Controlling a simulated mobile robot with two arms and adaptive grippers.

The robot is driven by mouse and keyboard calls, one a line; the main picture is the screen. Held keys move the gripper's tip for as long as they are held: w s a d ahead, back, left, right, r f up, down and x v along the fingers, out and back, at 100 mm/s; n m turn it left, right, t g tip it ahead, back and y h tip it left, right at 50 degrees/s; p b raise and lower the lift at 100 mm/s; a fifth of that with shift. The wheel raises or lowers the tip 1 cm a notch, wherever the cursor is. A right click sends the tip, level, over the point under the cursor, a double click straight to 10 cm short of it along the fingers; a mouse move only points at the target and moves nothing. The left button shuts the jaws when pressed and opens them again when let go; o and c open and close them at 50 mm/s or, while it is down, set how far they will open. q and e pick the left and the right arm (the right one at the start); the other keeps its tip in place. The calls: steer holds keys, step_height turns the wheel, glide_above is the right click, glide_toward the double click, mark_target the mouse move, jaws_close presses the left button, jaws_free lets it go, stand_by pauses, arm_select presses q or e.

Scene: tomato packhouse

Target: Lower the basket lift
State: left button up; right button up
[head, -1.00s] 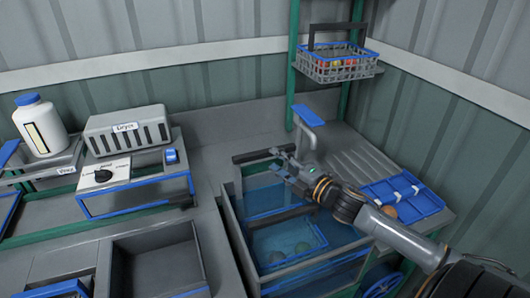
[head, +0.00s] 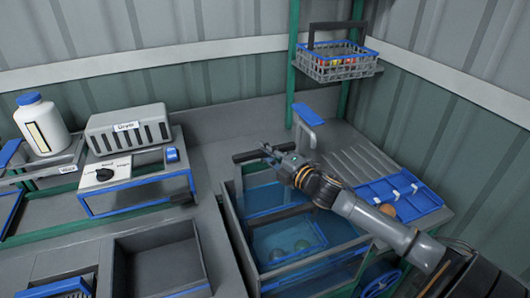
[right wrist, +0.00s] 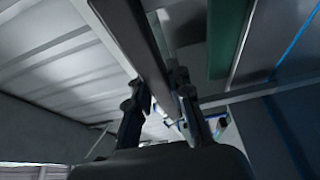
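The basket lift stands in the water tank (head: 236,222), with a blue-rimmed basket (head: 322,236) low in the blue water and round items inside it. A dark horizontal bar (head: 243,157) runs across the tank's back edge. My right gripper (head: 266,150) is at this bar, near its middle. In the right wrist view a dark bar (right wrist: 133,35) passes between the two fingers of my right gripper (right wrist: 163,88). I cannot tell whether the fingers press on it or stand just clear. My left gripper is out of view.
A grey wire basket (head: 338,68) of fruit sits on a raised shelf. A tap (head: 306,116) stands behind the tank, and a blue tray (head: 410,195) lies on the right drainboard. A dryer (head: 127,128) and white bottle (head: 40,124) are at left.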

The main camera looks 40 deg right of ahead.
jaws_close()
step_height(320, 180, down, 5)
steer(key=b, duration=0.3)
steer(key=shift+r, duration=0.15)
steer(key=o, duration=0.8)
jaws_free()
steer(key=s, duration=0.4)
steer(key=s+d, duration=0.1)
steer(key=s, duration=0.3)
steer(key=s+d, duration=0.1)
steer(key=s, duration=0.3)
